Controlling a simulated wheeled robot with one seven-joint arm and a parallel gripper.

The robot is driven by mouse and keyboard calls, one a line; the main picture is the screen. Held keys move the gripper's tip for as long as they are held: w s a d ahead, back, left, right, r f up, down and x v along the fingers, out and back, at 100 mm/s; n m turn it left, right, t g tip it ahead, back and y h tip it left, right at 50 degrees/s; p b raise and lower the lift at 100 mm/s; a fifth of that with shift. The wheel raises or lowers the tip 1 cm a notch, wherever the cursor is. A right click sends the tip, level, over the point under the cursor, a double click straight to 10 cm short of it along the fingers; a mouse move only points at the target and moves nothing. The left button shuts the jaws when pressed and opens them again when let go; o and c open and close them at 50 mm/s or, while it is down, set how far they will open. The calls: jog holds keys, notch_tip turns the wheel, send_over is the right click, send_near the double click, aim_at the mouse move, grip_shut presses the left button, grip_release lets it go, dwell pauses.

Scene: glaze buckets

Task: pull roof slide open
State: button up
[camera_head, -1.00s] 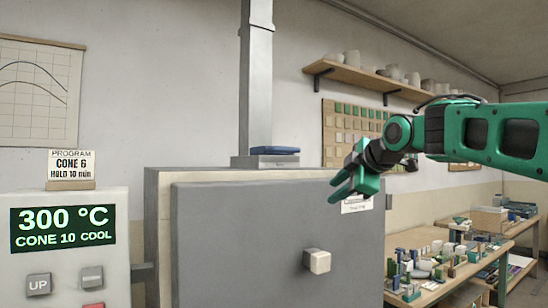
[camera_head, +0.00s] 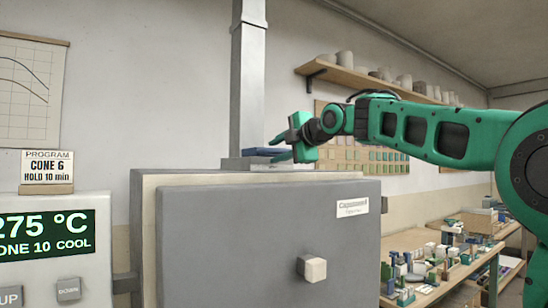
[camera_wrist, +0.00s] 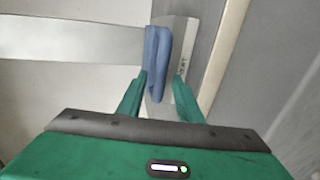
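The roof slide is a flat grey metal plate (camera_head: 274,166) with a blue handle (camera_head: 258,153) on top of the kiln, at the foot of the flue. The blue handle also shows in the wrist view (camera_wrist: 157,62), upright in the picture, with the lettered plate (camera_wrist: 182,42) beside it. My green gripper (camera_head: 284,146) is just right of the handle in the head view. In the wrist view my gripper (camera_wrist: 158,98) is open, with one finger on each side of the handle's near end. I cannot tell whether either finger touches it.
The kiln's grey door (camera_head: 240,240) carries a cream knob (camera_head: 312,268). A square flue (camera_head: 249,75) rises behind the slide. A control panel (camera_head: 45,250) at left reads 275 °C. A bench (camera_head: 440,275) with several small items stands at right.

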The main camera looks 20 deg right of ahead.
jog(key=shift+x, duration=0.8)
jog(key=shift+c, duration=0.4)
